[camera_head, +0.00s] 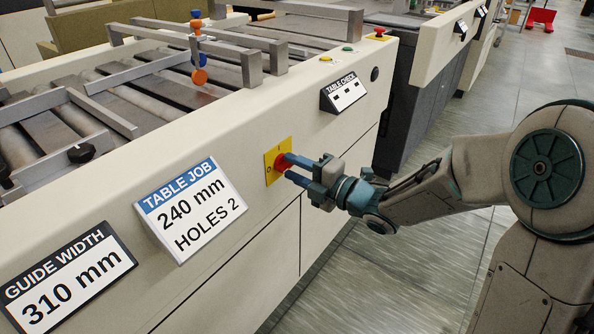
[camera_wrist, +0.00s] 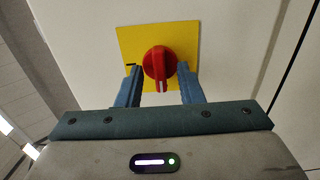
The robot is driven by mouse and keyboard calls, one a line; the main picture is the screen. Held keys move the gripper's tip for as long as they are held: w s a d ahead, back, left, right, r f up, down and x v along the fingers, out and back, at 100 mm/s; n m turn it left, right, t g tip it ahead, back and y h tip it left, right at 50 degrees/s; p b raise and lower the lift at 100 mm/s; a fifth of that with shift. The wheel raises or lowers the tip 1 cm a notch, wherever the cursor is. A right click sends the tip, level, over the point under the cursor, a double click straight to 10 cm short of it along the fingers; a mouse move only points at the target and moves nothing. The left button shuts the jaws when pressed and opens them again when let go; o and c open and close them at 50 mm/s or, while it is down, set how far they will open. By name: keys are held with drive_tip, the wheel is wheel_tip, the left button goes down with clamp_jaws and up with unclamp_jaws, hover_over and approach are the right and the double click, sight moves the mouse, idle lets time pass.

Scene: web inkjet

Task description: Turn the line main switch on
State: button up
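The main switch is a red rotary knob (camera_head: 281,162) on a square yellow plate (camera_head: 270,168) on the cream side panel of the machine. In the wrist view the red knob (camera_wrist: 158,64) is in front of the yellow plate (camera_wrist: 127,42), its grip bar running roughly up and down with a pale mark at the lower end. A dark mark shows on the plate left of the knob. My gripper (camera_head: 288,168) is at the switch, its two blue fingers apart. In the wrist view my gripper (camera_wrist: 159,75) has one finger on each side of the knob; I cannot tell whether they touch it.
A "TABLE JOB" sign (camera_head: 190,210) and a "GUIDE WIDTH" sign (camera_head: 66,281) are on the panel left of the switch. A "TABLE CHECK" box (camera_head: 344,92) is to its right. A red button (camera_head: 379,31) is on top. Floor beside the machine is clear.

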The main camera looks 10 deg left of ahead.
clamp_jaws()
drive_tip(key=shift+m, duration=0.4)
drive_tip(key=m+p, duration=0.2)
drive_tip(key=m, duration=0.2)
drive_tip(key=shift+r, duration=0.1)
drive_tip(key=m+p, duration=0.2)
drive_tip(key=m, duration=0.2)
drive_tip(key=shift+p, duration=0.3)
drive_tip(key=m+p, duration=0.3)
drive_tip(key=m, duration=0.2)
drive_tip(key=shift+m+p, duration=0.3)
drive_tip(key=shift+m, duration=0.1)
drive_tip(key=shift+m+p, duration=1.1)
drive_tip(key=shift+m, duration=0.5)
drive_tip(key=shift+f+m, duration=0.25)
drive_tip(key=shift+m, duration=0.05)
